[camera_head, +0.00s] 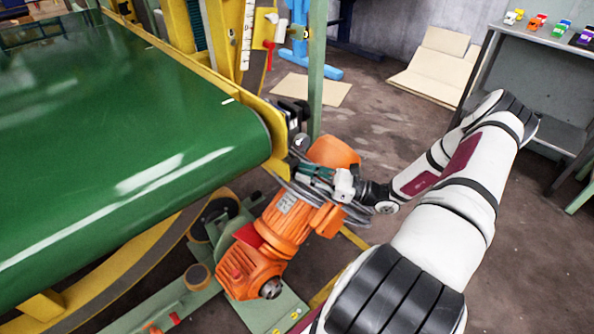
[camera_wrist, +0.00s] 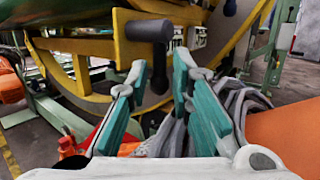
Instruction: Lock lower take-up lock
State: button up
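In the wrist view, a black cylindrical knob (camera_wrist: 150,30) sits on a yellow plate, with a dark bar hanging below it. It looks like the take-up lock, though I cannot tell for sure. My gripper (camera_wrist: 160,66) is open, its two teal-padded fingers pointing at the knob. The bar's lower end shows between the fingertips; I cannot tell whether they touch it. In the head view my gripper (camera_head: 304,170) is beside the end of the conveyor's yellow frame, above the orange motor (camera_head: 283,222). Dark lock parts (camera_head: 293,112) show just above it, partly hidden.
The green conveyor belt (camera_head: 110,130) fills the left. Grey cables (camera_wrist: 240,100) and an orange housing (camera_wrist: 288,135) lie close to my gripper's right side. A green post (camera_head: 317,70) stands behind. A metal shelf (camera_head: 540,60) is at the back right, with open floor before it.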

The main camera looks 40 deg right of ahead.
jog(key=v, duration=0.8)
jog(key=shift+s+d+f, duration=0.15)
jog(key=shift+s+d, duration=0.1)
jog(key=shift+s, duration=0.05)
